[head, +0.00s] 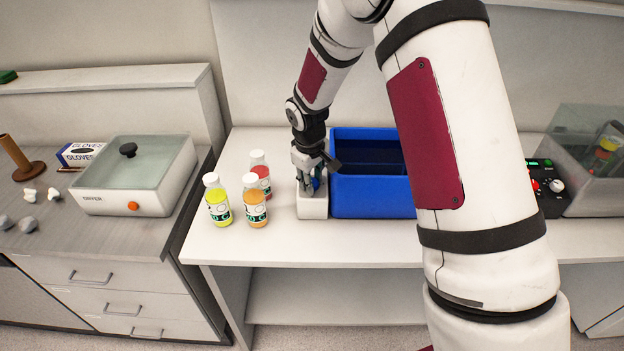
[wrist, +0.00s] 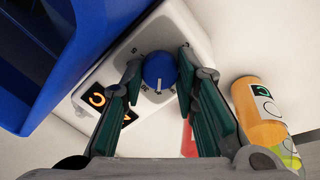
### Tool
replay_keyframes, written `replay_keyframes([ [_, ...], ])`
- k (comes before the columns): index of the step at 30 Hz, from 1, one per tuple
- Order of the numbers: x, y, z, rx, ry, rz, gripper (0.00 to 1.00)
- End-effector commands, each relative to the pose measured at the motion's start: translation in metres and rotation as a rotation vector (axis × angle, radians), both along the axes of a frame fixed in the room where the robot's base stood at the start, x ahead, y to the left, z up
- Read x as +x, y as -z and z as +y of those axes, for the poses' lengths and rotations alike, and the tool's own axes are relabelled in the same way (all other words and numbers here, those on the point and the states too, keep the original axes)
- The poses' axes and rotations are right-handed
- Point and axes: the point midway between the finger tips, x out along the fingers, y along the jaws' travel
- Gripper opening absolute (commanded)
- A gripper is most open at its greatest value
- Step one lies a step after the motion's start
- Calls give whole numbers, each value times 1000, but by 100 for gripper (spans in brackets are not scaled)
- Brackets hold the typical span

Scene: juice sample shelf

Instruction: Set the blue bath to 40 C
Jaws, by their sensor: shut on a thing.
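The blue bath (head: 372,197) is an open blue tub on the white bench, with dark liquid inside. Its white control box (head: 312,208) stands against its left side. The box carries a round blue knob (wrist: 159,70) with a white pointer line and printed scale marks around it; the marks are too small to read surely. A lit orange display (wrist: 97,98) shows beside the knob. My gripper (wrist: 158,78) is over the box, its two fingers shut on the blue knob, one on each side. In the head view, my gripper (head: 312,178) hides most of the knob.
Several juice bottles stand left of the box: yellow (head: 218,203), orange (head: 254,208) and red (head: 261,172). A dryer (head: 137,180) and glove box (head: 80,154) are on the left counter. A black control panel (head: 547,185) is at right. The bench front is clear.

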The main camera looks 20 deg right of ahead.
Motion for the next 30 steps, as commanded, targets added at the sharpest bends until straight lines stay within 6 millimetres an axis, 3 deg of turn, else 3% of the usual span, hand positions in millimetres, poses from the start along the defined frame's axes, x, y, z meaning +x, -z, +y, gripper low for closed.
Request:
replay_keyframes([
  [4,0,0,0,-1,-1,1,0],
  [5,0,0,0,-1,-1,1,30],
  [7,0,0,0,-1,-1,1,46],
  [8,0,0,0,-1,-1,1,48],
  [20,-1,-7,1,0,-2,-1,48],
  [30,-13,-69,7,0,-1,-4,48],
])
